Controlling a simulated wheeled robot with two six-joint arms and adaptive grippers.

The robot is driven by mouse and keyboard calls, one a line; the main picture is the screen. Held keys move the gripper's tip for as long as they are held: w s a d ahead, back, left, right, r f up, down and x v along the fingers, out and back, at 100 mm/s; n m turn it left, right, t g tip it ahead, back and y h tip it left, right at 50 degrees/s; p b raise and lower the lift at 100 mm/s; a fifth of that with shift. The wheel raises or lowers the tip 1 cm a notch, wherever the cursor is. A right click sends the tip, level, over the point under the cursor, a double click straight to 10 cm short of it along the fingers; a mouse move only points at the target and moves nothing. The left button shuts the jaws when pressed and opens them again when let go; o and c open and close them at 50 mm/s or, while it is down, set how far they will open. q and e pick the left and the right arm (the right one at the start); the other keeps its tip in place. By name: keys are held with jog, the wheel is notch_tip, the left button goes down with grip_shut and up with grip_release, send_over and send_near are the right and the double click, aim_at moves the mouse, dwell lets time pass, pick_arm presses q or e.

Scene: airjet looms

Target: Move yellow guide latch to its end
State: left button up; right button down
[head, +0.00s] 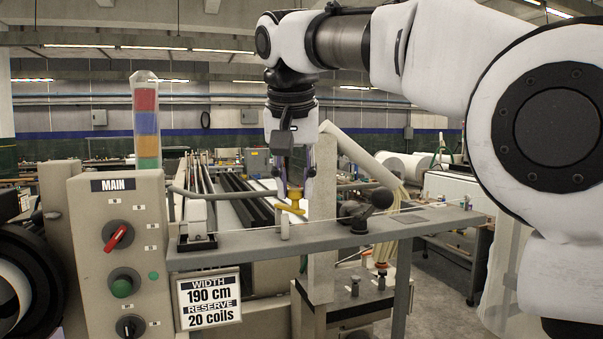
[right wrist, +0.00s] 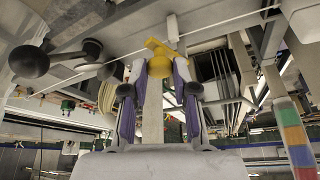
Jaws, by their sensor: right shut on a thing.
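The yellow guide latch (head: 291,207) sits above the grey loom rail in the middle of the head view. My right gripper (head: 295,187) points down from above and is shut on the latch's knob. In the right wrist view the latch (right wrist: 160,64) shows between the two purple-padded fingertips of my right gripper (right wrist: 160,75), which touch its sides. The latch's flat arm reaches out past the knob. The fingers hide part of the knob in the head view. My left gripper is in neither view.
A white block (head: 198,217) sits on the rail (head: 250,243) at left. The MAIN control box (head: 122,260) and a signal tower (head: 147,125) stand further left. A thin thread crosses near the latch.

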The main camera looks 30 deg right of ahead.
jog(key=shift+a+m+g+h+p, duration=0.35)
jog(key=shift+a+m+p, duration=0.25)
jog(key=shift+m+p, duration=0.55)
jog(key=shift+w+a+f+m+g+p, duration=0.15)
jog(key=shift+a+m+g+p, duration=0.25)
jog(key=shift+m+p, duration=0.5)
jog(key=c, duration=1.2)
grip_release()
jog(key=shift+f, duration=0.1)
jog(key=o, duration=0.3)
jog(key=shift+w, duration=0.1)
jog(key=shift+d, duration=0.1)
